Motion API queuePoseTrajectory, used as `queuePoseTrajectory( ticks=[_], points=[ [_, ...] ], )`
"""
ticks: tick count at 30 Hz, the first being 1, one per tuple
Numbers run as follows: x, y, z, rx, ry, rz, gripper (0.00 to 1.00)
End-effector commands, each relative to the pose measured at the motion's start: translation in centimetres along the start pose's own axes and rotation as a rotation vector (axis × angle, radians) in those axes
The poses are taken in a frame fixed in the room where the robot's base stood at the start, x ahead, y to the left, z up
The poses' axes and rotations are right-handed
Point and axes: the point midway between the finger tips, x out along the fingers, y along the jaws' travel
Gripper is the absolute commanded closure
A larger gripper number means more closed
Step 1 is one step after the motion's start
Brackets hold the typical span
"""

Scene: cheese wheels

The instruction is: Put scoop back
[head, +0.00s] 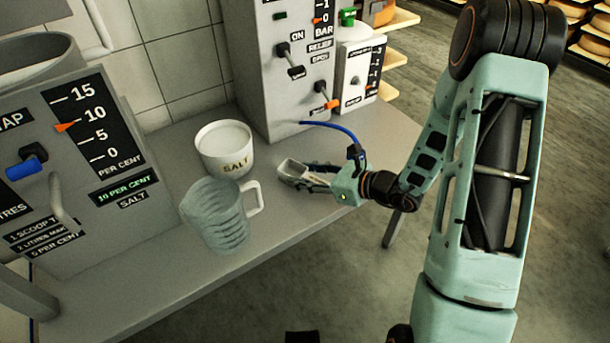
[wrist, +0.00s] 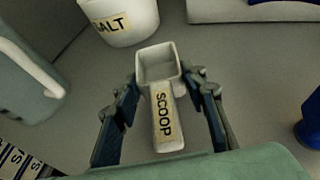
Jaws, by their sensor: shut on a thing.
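The scoop (wrist: 166,125) is a pale metal scoop with a square open bowl and a handle labelled SCOOP. My gripper (wrist: 168,90) is shut on it, with a finger on each side near the bowl. In the head view my gripper (head: 308,180) is low over the grey bench, and the scoop's bowl (head: 291,171) points left from it. I cannot tell if the scoop touches the bench. The white tub labelled SALT (head: 223,150) stands upright just left of and behind the scoop. It also shows at the top of the wrist view (wrist: 122,18).
A clear ribbed jug (head: 216,215) with a white handle stands in front of the salt tub. The brine panel (head: 75,170) with a tap and lever is at the left. A grey panel with levers (head: 283,75) stands behind. The front bench (head: 150,285) is clear.

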Motion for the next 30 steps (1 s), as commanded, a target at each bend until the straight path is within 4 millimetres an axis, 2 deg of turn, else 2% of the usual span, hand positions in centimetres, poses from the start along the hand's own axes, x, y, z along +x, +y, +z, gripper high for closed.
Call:
queuePoseTrajectory(
  ticks=[4,5,9,21,26,30],
  points=[
    [0.2,0.0,-0.4,0.001,0.0,0.0,0.85],
    [0.1,0.0,-0.3,0.0,0.0,0.0,0.59],
    [0.1,0.0,-0.3,0.001,0.001,0.0,0.44],
    [-0.3,0.0,0.2,0.001,0.001,-0.001,0.44],
    [-3.3,-0.1,0.2,0.003,0.001,-0.005,0.44],
    [-6.5,-0.1,0.2,0.002,0.001,-0.005,0.44]
  ],
)
